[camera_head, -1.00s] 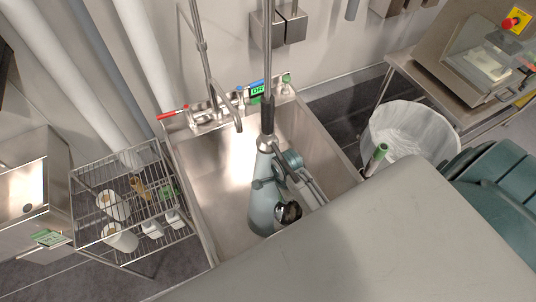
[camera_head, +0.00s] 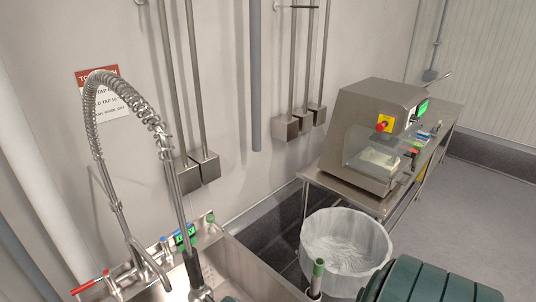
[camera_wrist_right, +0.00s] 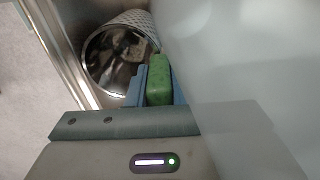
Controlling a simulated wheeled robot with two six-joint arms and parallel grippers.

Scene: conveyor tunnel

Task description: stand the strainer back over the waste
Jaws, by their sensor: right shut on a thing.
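The strainer (camera_wrist_right: 118,55) shows in the right wrist view as a shiny metal cylinder with a perforated wall, its round end facing the camera. A green grip (camera_wrist_right: 158,82) lies against its rim and seems to belong to it. My right gripper (camera_wrist_right: 154,78) is shut on this green grip with its blue fingers. The sink (camera_head: 262,268) is cut off at the bottom of the head view. The waste is not visible. My left gripper is in neither current view.
A coiled spray tap (camera_head: 95,130) rises over the sink, with a red-handled tap (camera_head: 88,284) at its left. A green-topped rod (camera_head: 318,270) stands at the sink's right, before a lined bin (camera_head: 345,250). A steel machine (camera_head: 375,140) stands on a bench beyond.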

